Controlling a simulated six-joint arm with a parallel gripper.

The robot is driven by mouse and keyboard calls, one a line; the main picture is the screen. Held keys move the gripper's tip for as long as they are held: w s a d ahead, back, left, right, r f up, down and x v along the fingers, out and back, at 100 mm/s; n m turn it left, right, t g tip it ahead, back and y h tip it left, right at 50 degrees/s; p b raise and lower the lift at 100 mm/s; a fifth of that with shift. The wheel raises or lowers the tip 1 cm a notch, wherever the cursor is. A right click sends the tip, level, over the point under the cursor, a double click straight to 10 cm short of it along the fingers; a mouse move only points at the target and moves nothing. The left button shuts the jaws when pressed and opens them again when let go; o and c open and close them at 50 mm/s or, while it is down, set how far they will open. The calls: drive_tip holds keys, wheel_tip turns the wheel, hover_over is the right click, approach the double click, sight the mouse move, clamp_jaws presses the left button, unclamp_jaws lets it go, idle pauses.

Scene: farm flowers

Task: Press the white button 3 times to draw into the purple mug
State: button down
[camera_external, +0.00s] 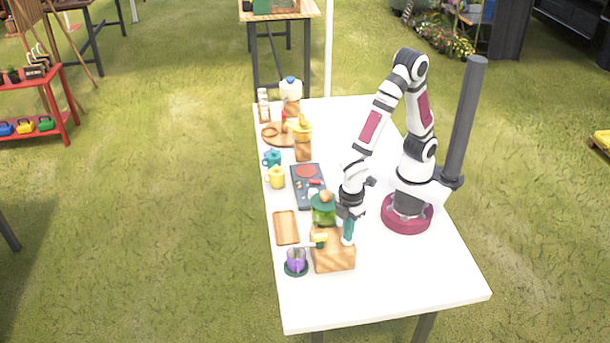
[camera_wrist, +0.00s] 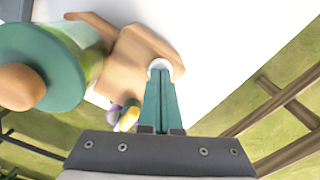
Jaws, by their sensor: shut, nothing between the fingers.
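The purple mug (camera_external: 296,263) stands upright on a dark round coaster in front of the wooden dispenser (camera_external: 333,254), under its spout side. The dispenser carries a glass jar with a green lid (camera_external: 323,203) and wooden knob. In the wrist view the white button (camera_wrist: 152,66) sits on the wooden block (camera_wrist: 138,60), partly hidden behind my fingertips. My gripper (camera_external: 348,240) is shut and empty, pointing down at the top of the dispenser; its teal fingers (camera_wrist: 160,76) overlap the button. Whether they touch or press it, I cannot tell. A small purple patch (camera_wrist: 113,111) shows beyond the block.
A wooden tray (camera_external: 286,228), a dark hob panel (camera_external: 307,186), a yellow mug (camera_external: 276,178) and a teal mug (camera_external: 271,158) lie further along the white table (camera_external: 420,285). Bottles and a round board stand at its far end. The table's near right part is clear.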

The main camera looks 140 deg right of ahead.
drive_tip(key=shift+r, duration=1.2)
idle(2.0)
drive_tip(key=shift+f, duration=1.2)
drive_tip(key=shift+r, duration=1.2)
idle(1.6)
